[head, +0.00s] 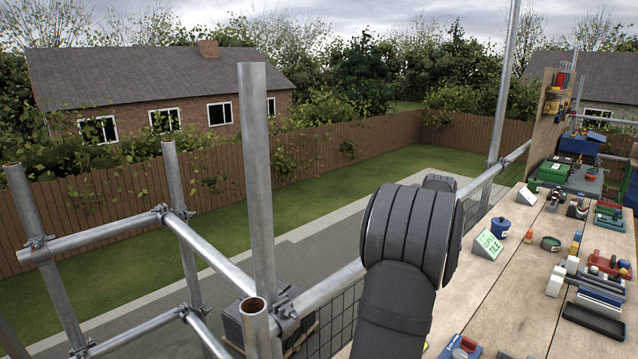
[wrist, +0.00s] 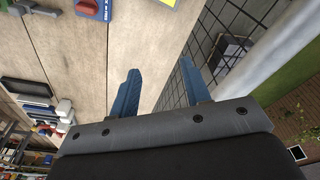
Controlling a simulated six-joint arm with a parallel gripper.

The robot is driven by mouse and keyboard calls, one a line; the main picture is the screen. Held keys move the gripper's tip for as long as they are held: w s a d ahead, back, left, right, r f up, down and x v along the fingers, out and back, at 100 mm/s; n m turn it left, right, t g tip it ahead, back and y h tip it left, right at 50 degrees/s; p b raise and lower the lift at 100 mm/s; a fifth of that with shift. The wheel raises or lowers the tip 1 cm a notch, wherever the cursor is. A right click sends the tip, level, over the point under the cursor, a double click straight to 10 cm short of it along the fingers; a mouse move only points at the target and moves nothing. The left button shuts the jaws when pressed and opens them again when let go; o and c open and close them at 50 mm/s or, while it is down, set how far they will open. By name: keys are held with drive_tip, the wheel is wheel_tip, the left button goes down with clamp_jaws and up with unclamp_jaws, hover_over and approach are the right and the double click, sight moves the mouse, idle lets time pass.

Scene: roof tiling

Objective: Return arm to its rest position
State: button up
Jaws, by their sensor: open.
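My gripper (wrist: 159,90) shows in the wrist view with its two blue fingers spread apart and nothing between them. It hangs over the edge of the wooden planks (wrist: 120,35), with wire mesh on its right side. In the head view my dark grey arm stands in front of the scaffold rail at the middle right, and the gripper's fingers are hidden there.
Steel scaffold poles (head: 257,170) and a rail (head: 335,284) stand left of my arm. Planks on the right hold a green card (head: 488,245), a blue pot (head: 500,227), black trays (head: 594,320) and several tools. Mesh (wrist: 240,30) borders the planks.

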drive_tip(key=shift+m, duration=0.3)
drive_tip(key=w+a, duration=0.2)
drive_tip(key=a, duration=0.2)
drive_tip(key=w+a+r, duration=0.1)
drive_tip(key=w+a, duration=0.2)
drive_tip(key=a, duration=0.1)
drive_tip(key=w+a+r, duration=0.1)
drive_tip(key=w+a, duration=0.1)
drive_tip(key=a, duration=0.2)
drive_tip(key=shift+w+r, duration=0.25)
drive_tip(key=shift+d, duration=0.1)
